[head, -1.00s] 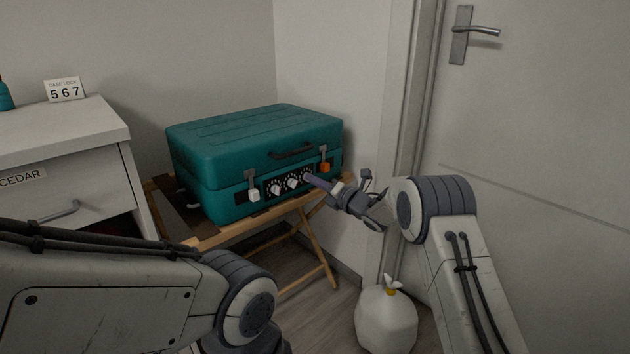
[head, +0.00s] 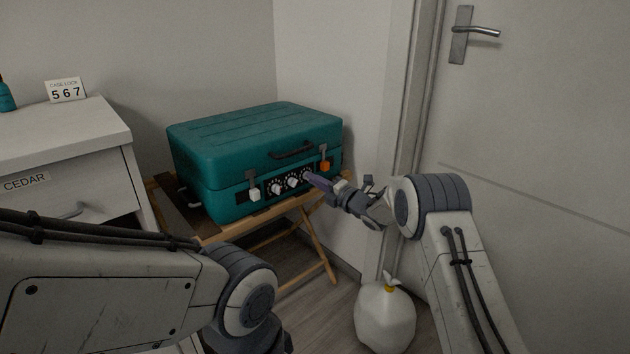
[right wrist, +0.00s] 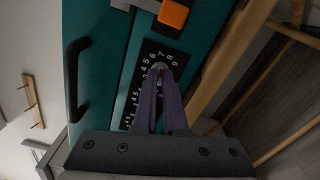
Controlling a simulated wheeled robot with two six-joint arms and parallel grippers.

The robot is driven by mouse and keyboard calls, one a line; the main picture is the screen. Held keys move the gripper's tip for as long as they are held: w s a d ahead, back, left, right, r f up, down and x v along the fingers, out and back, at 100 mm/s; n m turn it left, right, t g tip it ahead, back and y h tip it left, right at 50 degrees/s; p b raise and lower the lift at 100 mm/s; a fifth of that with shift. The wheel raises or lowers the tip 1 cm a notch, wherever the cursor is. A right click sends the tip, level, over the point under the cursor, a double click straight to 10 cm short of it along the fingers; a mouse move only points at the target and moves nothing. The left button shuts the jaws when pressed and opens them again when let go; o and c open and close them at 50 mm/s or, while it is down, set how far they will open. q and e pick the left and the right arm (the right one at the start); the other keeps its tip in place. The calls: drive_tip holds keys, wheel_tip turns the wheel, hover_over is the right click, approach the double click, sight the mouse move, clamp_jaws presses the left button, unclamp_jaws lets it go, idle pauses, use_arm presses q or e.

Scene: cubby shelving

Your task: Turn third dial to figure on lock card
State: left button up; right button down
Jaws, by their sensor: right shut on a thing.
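The teal case (head: 245,150) lies shut on a folding wooden stand. Its front carries a black plate with white dials. The first dial (head: 277,188) and second dial (head: 293,181) show in the head view. The third dial is mostly hidden behind my right gripper (head: 311,177). In the right wrist view the right gripper's purple fingers (right wrist: 163,85) are shut on the third dial (right wrist: 161,68), with white figures around it. The lock card (head: 65,90) reads "CASE LOCK 567". My left arm is at lower left; its jaws cannot be made out.
A white latch tab (head: 254,194) and an orange latch tab (head: 326,166) flank the dials. A cabinet (head: 62,150) marked CEDAR stands at left. A tied white bag (head: 385,318) is on the floor below my right arm. The door (head: 540,150) is at right.

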drive_tip(key=shift+d, duration=0.1)
drive_tip(key=c, duration=1)
unclamp_jaws()
drive_tip(key=shift+p+v, duration=1.45)
drive_tip(key=shift+v, duration=3.85)
